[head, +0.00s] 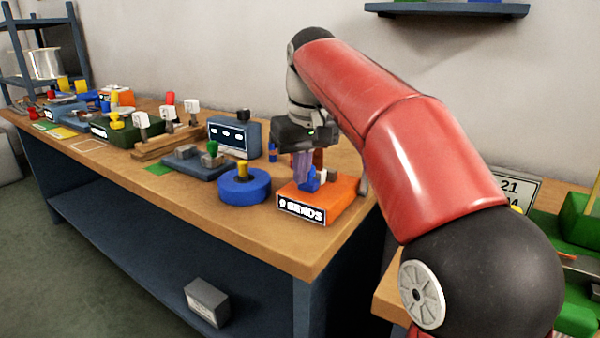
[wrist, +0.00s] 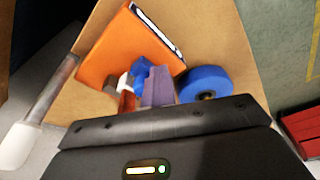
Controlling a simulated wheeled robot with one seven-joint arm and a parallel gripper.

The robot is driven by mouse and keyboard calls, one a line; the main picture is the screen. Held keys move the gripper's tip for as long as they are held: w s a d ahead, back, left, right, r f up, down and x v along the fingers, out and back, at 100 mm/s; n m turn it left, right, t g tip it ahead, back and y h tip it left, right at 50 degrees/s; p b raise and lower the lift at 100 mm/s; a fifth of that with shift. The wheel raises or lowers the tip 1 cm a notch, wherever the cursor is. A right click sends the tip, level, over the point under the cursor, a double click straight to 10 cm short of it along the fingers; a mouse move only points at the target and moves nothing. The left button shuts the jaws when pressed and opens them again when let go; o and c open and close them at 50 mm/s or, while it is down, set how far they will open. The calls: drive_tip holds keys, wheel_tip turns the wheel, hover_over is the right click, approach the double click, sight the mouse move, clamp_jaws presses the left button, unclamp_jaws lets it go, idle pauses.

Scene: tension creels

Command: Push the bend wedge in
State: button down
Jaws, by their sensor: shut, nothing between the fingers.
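The orange block (head: 338,197) labelled "9 BENDS" sits near the right front corner of the bench; it also shows in the wrist view (wrist: 112,52). A small blue piece (head: 312,181), which looks like the bend wedge, is on its top; it shows in the wrist view (wrist: 140,70) too. My gripper (head: 302,184) points down over the block. Its purple-grey fingers (wrist: 155,74) are shut and empty, close beside the blue piece. I cannot tell whether they touch. The fingers partly hide the piece, so how deep it sits is unclear.
A blue round spool (head: 244,186) stands left of the block and shows in the wrist view (wrist: 205,83). A reddish post (wrist: 127,98) and a white part (wrist: 111,86) are close to my fingers. A dark blue box (head: 234,137) and several fixtures stand farther left.

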drive_tip(key=shift+w+d, duration=0.35)
drive_tip(key=shift+s+a, duration=0.55)
drive_tip(key=shift+s, duration=0.1)
drive_tip(key=shift+r+p, duration=0.8)
drive_tip(key=shift+r, duration=2.7)
